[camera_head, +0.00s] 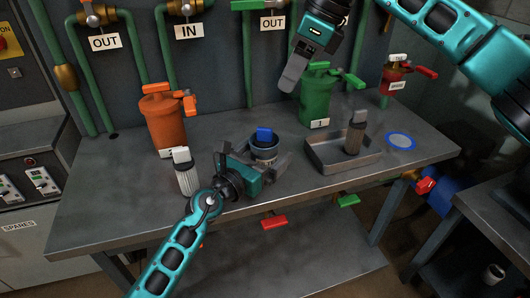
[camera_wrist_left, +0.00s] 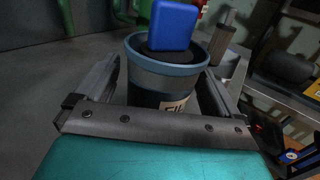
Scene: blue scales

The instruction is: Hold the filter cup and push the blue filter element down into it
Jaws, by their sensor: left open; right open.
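The filter cup (camera_head: 264,151) stands upright on the workbench, a dark cup with a pale blue-grey rim and a partly hidden label. The blue filter element (camera_head: 264,134) sticks up out of its mouth; in the left wrist view its blue block (camera_wrist_left: 174,25) stands above the cup's rim (camera_wrist_left: 150,68). My left gripper (camera_head: 258,161) is low at the cup, open, with one finger on each side of it. Whether the fingers touch the cup I cannot tell. My right gripper (camera_head: 288,84) is open and empty, above and behind the cup, pointing down.
A white filter (camera_head: 187,180) stands left of my left gripper. An orange housing (camera_head: 163,120) and a green housing (camera_head: 316,100) stand behind. A grey tray (camera_head: 325,158) holding a brownish filter (camera_head: 355,137) is right of the cup. A blue-rimmed disc (camera_head: 400,141) lies farther right.

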